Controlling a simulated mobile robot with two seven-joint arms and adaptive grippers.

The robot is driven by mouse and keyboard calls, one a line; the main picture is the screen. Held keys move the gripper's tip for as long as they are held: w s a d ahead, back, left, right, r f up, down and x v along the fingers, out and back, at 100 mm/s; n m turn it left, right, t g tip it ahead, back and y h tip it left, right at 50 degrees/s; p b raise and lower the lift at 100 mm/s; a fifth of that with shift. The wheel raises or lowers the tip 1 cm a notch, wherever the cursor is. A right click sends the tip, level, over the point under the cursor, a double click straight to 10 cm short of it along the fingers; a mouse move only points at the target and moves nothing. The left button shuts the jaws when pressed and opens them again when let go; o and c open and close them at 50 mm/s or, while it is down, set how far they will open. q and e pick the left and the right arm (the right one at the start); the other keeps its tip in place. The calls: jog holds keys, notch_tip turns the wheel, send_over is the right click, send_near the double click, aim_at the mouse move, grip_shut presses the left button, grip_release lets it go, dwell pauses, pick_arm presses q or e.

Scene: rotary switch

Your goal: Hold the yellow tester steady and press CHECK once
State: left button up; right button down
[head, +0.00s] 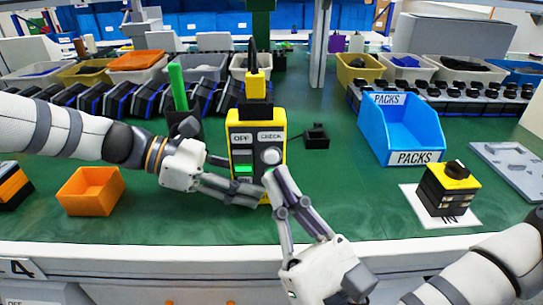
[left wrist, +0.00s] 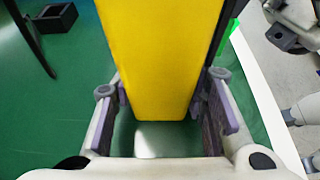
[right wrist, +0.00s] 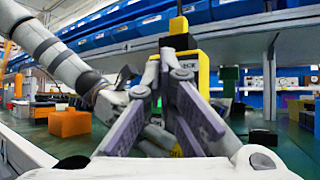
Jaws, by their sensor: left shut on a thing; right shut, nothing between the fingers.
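The yellow tester (head: 234,128) stands upright at the middle of the green bench. Its dark face carries OFF and CHECK labels, a round pale button (head: 271,156) below CHECK and a lit green patch (head: 243,169). My left gripper (head: 248,181) is shut around the tester's lower part; in the left wrist view the yellow body (left wrist: 160,50) lies between the fingers. My right gripper (head: 271,177) is shut and empty, its tips just below the round button. I cannot tell whether they touch the face. In the right wrist view the tester (right wrist: 203,75) is partly hidden behind those fingers.
An orange bin (head: 90,192) lies left of my left gripper. A blue PACKS bin (head: 402,138) stands to the right, with a yellow-and-black knob box (head: 448,190) on a white sheet. A small black block (head: 316,137) sits behind, and bins line the back.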

jog(key=shift+s, duration=1.25)
pick_arm(q)
jog(key=o, duration=1.3)
jog(key=shift+c, duration=0.2)
